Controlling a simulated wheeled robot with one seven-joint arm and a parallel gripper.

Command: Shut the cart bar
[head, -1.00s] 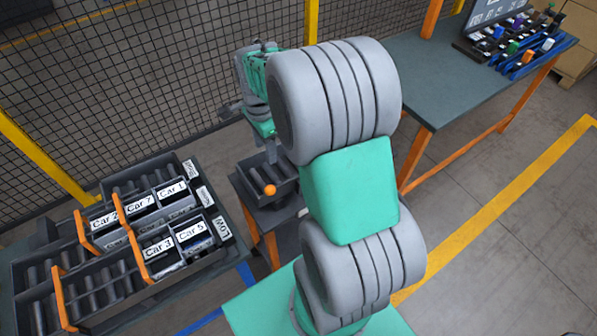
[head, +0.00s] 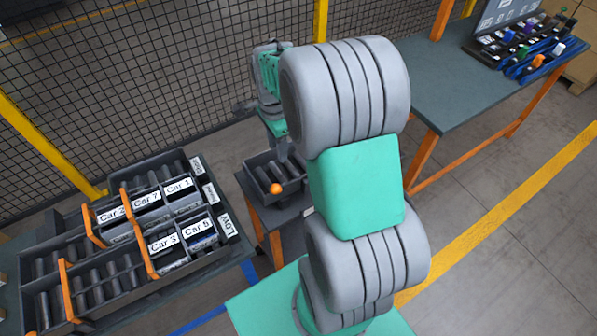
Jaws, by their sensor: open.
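The small dark cart (head: 295,217) stands left of my arm on orange legs. Its top holds a dark tray (head: 258,188) with rollers inside. An orange knob (head: 275,188) shows at the tray's near side; any bar joined to it is too small to make out. My gripper (head: 283,150) is over the far side of the tray, pointing down, behind the knob. The jaws are small and partly hidden by my arm; they are open, and I see nothing in them. Whether they touch the tray I cannot tell.
A rack (head: 240,236) with lanes, orange bars and labels such as Car 1 and Car 5 stands at the left. A grey-topped table (head: 445,85) with blue trays is at the upper right. A mesh fence (head: 190,60) runs behind. Floor is clear at the lower right.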

